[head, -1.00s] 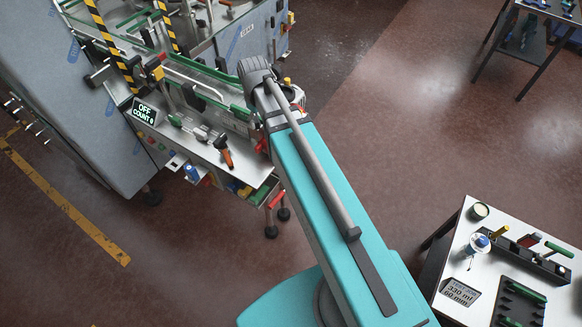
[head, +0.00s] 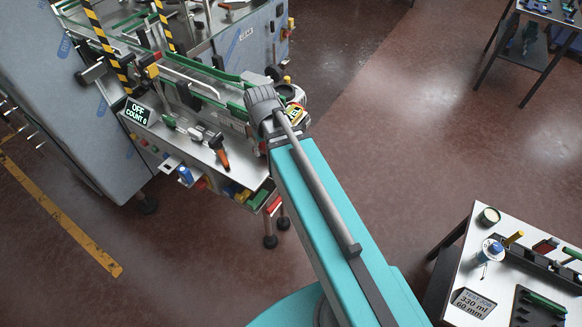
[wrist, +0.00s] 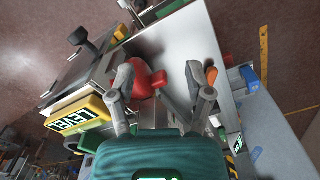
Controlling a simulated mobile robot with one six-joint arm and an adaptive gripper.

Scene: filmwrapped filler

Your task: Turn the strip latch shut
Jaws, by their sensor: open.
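In the wrist view, my gripper (wrist: 160,74) is open, with its two grey fingers apart. A rounded red part (wrist: 148,80) shows between the fingers, close to the left one. It may be the strip latch, but I cannot tell for sure. I cannot tell whether the finger touches it. A metal plate (wrist: 185,40) lies behind it. A yellow box marked LEVEL (wrist: 78,118) stands to the left of the fingers. In the head view, my arm hides the gripper's fingers and the red part.
The machine's display (head: 138,112) reads OFF, COUNT 0. An orange-handled tool (head: 219,152) lies on the front metal shelf. Yellow-black striped posts (head: 107,45) rise at the back left. A side table (head: 455,262) stands at the lower right. The floor between is clear.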

